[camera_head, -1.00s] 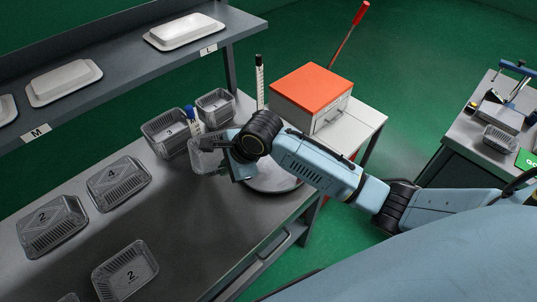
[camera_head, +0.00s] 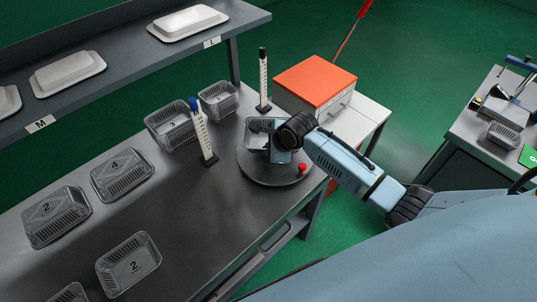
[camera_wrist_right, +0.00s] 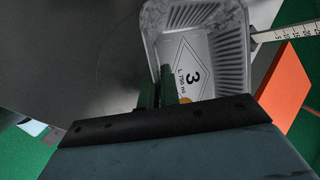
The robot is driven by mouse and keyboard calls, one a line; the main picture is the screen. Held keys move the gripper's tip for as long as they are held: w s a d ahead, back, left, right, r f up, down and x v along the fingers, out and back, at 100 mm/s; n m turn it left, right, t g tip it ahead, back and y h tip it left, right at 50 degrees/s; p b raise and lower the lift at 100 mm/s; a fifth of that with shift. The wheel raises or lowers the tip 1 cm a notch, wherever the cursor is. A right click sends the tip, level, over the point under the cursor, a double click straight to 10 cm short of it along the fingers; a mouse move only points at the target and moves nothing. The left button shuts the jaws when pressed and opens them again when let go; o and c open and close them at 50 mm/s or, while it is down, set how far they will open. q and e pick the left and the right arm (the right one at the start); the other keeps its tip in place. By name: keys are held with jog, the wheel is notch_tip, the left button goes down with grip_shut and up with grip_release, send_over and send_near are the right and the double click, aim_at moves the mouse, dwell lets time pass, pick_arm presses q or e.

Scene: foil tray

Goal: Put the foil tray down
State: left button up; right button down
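The foil tray (camera_head: 256,133) is a small grey tray held by my right gripper (camera_head: 274,146). In the right wrist view the foil tray (camera_wrist_right: 217,18) shows its ribbed walls and a floor label reading 3. The right gripper's two dark fingers (camera_wrist_right: 158,92) sit either side of the tray's near left wall, shut on it. In the head view the tray is over the back part of a round grey plate (camera_head: 262,176); I cannot tell whether it touches the plate. My gripper hides part of the tray. My left gripper is not in view.
Two graduated posts stand beside the plate, one blue-topped (camera_head: 203,135) and one black-topped (camera_head: 263,80). A red knob (camera_head: 302,167) is at the plate's front right edge. Several numbered trays (camera_head: 130,265) lie on the bench. An orange-topped box (camera_head: 315,82) stands behind.

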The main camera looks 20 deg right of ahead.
jog(key=shift+f, duration=1.3)
jog(key=c, duration=1.6)
grip_release()
jog(key=shift+f, duration=0.1)
jog(key=shift+r, duration=0.2)
jog(key=p+v, duration=0.2)
jog(key=v, duration=1)
jog(key=shift+f, duration=0.1)
